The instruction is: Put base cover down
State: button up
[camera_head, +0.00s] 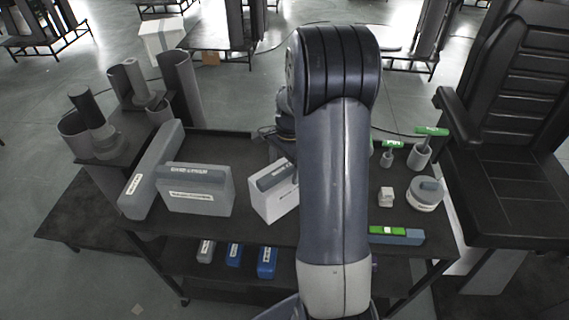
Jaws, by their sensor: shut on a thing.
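My arm rises through the middle of the head view and bends at the top. My gripper is hidden behind the arm, so neither its fingers nor anything in them shows. I cannot tell which thing is the base cover; the labels are too small to read. Candidates on the dark table (240,232) are a grey labelled block (195,192), a longer grey block (152,172) to its left, and a white box with a grey top (277,196) just left of my arm.
Grey cylinders (180,85) stand at the back left. Right of my arm are green-handled tools (421,150), a round grey-white part (426,194) and a green-topped bar (390,232). Blue boxes (266,262) sit on the lower shelf. A black chair (515,150) stands at right.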

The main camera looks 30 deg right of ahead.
jog(key=shift+f, duration=0.1)
jog(key=o, duration=1)
jog(key=r, duration=0.4)
jog(key=d+r, duration=0.1)
jog(key=r, duration=0.3)
jog(key=r+b, duration=0.1)
jog(key=r, duration=0.3)
jog(key=shift+w+d+r, duration=0.1)
jog(key=shift+d, duration=0.1)
jog(key=f, duration=0.4)
jog(key=a+f, duration=0.1)
jog(key=f, duration=0.2)
jog(key=f+p, duration=0.1)
jog(key=f, duration=0.3)
jog(key=shift+a+f, duration=0.2)
jog(key=shift+f, duration=0.1)
jog(key=shift+r+b, duration=0.3)
jog(key=shift+r, duration=1.05)
